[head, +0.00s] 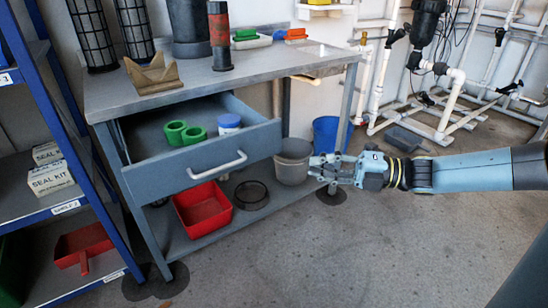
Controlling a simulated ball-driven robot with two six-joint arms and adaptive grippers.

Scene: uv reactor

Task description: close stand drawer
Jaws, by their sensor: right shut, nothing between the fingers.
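The stand drawer (185,163) is pulled out from under the top of the grey workbench (215,80), with a white bar handle (217,165) on its front. Two green rings (184,132) and a jar with a blue lid (229,124) lie inside it. My right gripper (318,170) is shut and empty. It shows to the right of the drawer, apart from the handle, in front of a grey bucket. My left gripper is not in view.
Below the drawer, a red bin (203,208) and a black ring (252,195) sit on the lower shelf. A grey bucket (292,163) and a blue bucket (327,132) stand at right. A blue shelf rack (62,120) is close at left. The front floor (300,250) is clear.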

